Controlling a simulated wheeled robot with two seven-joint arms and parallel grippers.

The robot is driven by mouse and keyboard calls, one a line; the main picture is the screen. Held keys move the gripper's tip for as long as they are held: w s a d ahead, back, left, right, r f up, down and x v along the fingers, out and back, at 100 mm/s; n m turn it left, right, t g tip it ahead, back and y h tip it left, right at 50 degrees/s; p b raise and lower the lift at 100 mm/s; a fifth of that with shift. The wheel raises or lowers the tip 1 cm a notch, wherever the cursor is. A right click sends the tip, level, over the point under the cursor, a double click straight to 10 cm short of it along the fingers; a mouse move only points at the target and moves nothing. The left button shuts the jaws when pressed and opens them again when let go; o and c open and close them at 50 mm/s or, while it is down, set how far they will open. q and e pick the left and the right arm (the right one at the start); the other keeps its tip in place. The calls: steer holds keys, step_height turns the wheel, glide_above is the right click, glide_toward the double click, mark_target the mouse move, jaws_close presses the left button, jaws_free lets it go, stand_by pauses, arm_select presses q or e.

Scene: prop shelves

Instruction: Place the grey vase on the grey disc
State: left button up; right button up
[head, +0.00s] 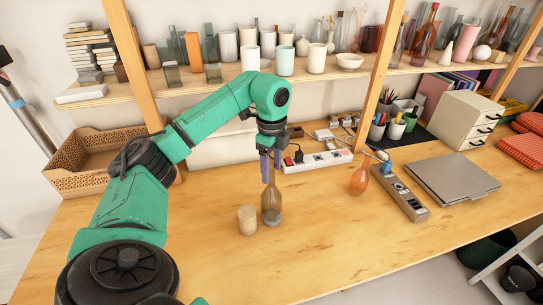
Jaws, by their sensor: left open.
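The grey vase (271,204), a brownish-grey bottle shape with a slim neck, stands upright on the wooden table in the head view. A grey round rim, seemingly the grey disc (272,220), shows at its foot; I cannot tell whether the vase rests fully on it. My left gripper (270,168) points down over the vase. Its fingers are open, one on each side of the vase's neck, and partly hide its top. I cannot tell whether they touch the neck. My right gripper is not in view.
A tan cylinder (247,220) stands just left of the vase. An orange vase (359,181) and power strips (317,162) are to the right and behind. A laptop (453,180) lies farther right. A wooden crate (82,180) is at left. The front table is clear.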

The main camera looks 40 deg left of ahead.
arm_select(q)
step_height(320, 180, up, 12)
steer(key=p, duration=0.4)
steer(key=shift+f, duration=0.2)
